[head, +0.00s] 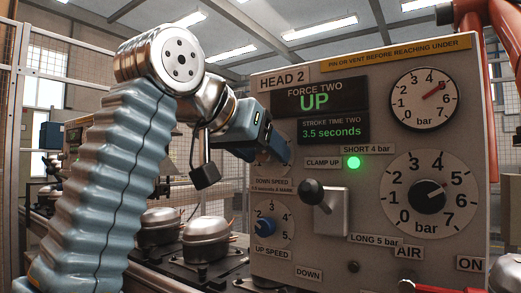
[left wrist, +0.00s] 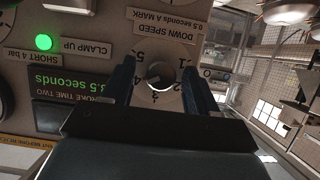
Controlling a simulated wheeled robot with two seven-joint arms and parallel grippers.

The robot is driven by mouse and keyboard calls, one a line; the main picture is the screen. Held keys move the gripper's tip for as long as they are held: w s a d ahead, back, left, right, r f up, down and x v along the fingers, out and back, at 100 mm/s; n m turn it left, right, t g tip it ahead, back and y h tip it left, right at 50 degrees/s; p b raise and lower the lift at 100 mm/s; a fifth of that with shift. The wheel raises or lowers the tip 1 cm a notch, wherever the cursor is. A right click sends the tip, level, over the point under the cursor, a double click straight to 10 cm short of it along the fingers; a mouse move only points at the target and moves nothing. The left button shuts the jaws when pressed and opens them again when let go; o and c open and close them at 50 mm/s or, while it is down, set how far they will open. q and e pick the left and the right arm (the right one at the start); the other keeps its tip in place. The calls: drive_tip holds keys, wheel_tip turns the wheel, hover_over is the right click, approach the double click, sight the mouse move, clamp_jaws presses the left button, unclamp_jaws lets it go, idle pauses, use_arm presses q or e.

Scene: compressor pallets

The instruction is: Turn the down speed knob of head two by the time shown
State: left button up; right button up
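The grey HEAD 2 panel (head: 300,250) fills the right of the head view. Its display (head: 333,132) reads stroke time two, 3.5 seconds. The DOWN SPEED label (head: 272,183) mentions 0.5 seconds a mark. The down speed dial is mostly hidden behind my left gripper (head: 272,148) in the head view. In the left wrist view, upside down, the down speed knob (left wrist: 160,76) sits between the two fingers of my left gripper (left wrist: 161,85). The fingers stand apart with a gap on each side of the knob. My right gripper is not in view.
A black-balled lever (head: 312,192) and a large bar dial (head: 430,194) are to the right. A green lamp (head: 354,163) is lit. Silver compressors (head: 205,241) stand to the left of the panel.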

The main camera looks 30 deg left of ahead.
use_arm(q)
drive_tip(key=shift+s+r, duration=0.15)
drive_tip(key=shift+s, duration=0.15)
drive_tip(key=s+a, duration=0.1)
drive_tip(key=s, duration=1.1)
drive_tip(key=shift+s, duration=0.25)
